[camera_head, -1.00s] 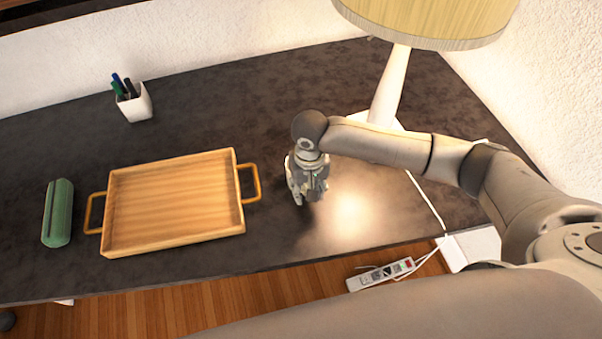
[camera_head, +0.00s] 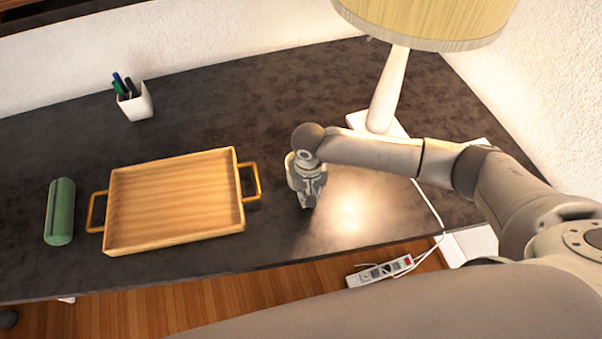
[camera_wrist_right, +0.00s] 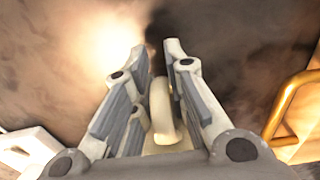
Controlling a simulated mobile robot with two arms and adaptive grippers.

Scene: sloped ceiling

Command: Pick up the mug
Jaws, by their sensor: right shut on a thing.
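My right gripper (camera_head: 308,203) is over the dark desk, right of the wooden tray, pointing down. In the right wrist view the gripper (camera_wrist_right: 157,50) is shut on a pale cream part of the mug (camera_wrist_right: 162,112), which stands between its two fingers. This part looks like the handle or rim; I cannot tell which. The rest of the mug is mostly hidden by the gripper. In the head view a pale edge of the mug (camera_head: 291,171) seems to show beside the gripper. My left gripper is not in view.
The wooden tray (camera_head: 240,195) with brass handles lies left of the gripper. A green case (camera_head: 60,212) and a white pen cup (camera_head: 137,104) stand farther left. A lamp (camera_head: 388,92) stands behind the arm. A power strip (camera_head: 380,271) lies beyond the desk's front edge.

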